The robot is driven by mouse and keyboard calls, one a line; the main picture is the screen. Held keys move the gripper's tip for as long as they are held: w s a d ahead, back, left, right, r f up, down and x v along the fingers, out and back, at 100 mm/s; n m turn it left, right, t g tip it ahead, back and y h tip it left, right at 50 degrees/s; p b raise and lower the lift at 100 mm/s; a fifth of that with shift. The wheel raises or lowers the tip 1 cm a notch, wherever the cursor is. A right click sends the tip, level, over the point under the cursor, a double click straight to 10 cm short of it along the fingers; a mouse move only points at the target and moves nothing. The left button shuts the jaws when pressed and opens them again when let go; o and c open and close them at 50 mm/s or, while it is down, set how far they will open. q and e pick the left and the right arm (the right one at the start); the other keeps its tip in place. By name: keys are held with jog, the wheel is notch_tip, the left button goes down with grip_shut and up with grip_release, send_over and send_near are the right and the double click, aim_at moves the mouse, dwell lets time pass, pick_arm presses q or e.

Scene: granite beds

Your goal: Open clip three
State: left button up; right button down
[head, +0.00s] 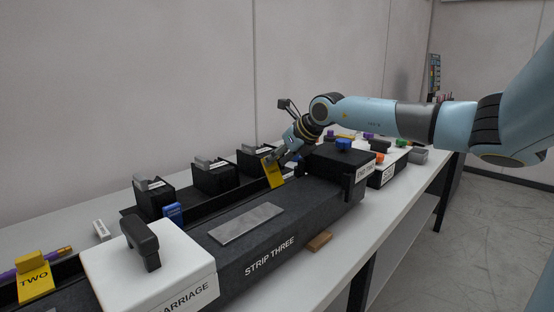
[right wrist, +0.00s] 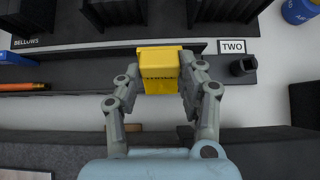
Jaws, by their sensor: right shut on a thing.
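My right gripper (head: 277,158) reaches in from the right and is shut on a yellow tag (head: 272,174) at the far part of the black granite bed marked STRIP THREE (head: 270,256). In the right wrist view the two fingers (right wrist: 162,72) press on the sides of the yellow tag (right wrist: 158,76); its lettering is too blurred to read. Several black blocks with grey levers stand along the back: a near one (head: 153,198), a middle one (head: 214,180) and a far one (head: 257,160). I cannot tell which is clip three. My left gripper is not in view.
A white block marked CARRIAGE (head: 185,262) with a dark handle stands at the near end. A yellow tag marked TWO (head: 36,282) is at the left edge. A grey metal plate (head: 246,223) lies on the bed. A black end block (head: 338,165) stands beyond it.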

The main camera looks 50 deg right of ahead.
jog(key=shift+s+a+f, duration=0.1)
jog(key=shift+s+f, duration=0.3)
jog(key=shift+f, duration=0.1)
dwell(0.4)
jog(key=c, duration=1)
grip_release()
jog(key=shift+o, duration=1)
jog(key=shift+r, duration=0.15)
jog(key=shift+w+r, duration=0.1)
jog(key=shift+r, duration=0.1)
